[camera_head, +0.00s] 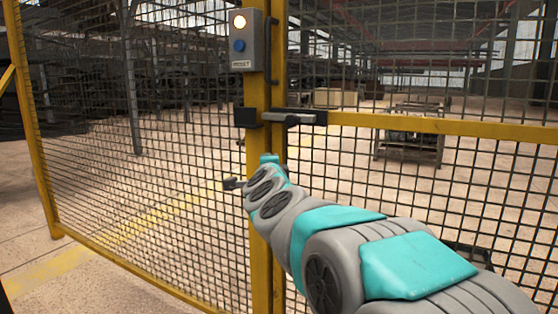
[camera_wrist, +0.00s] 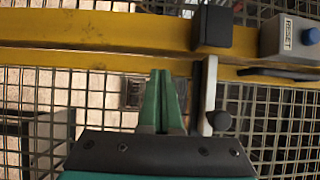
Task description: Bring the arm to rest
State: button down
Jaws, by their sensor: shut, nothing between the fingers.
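My gripper (camera_wrist: 161,78) shows in the wrist view as two green fingers pressed together, with nothing between them. My arm reaches out from the lower right in the head view, toward the yellow fence post (camera_head: 258,215). The wrist end is in front of the post, below the latch handle (camera_head: 290,118); the fingertips cannot be made out there. In the wrist view the latch handle (camera_wrist: 209,97) lies just right of the fingers. I cannot tell how far apart they are in depth.
A grey box (camera_head: 248,57) with a lit lamp and a blue button marked RESET sits on the post above the latch. Wire mesh panels (camera_head: 150,150) stand on both sides. A pallet-like rack (camera_head: 410,135) stands on the floor behind the mesh.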

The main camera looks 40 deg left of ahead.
jog(key=s, duration=0.2)
jog(key=shift+s+d, duration=0.1)
jog(key=shift+s, duration=0.3)
jog(key=shift+f, duration=0.1)
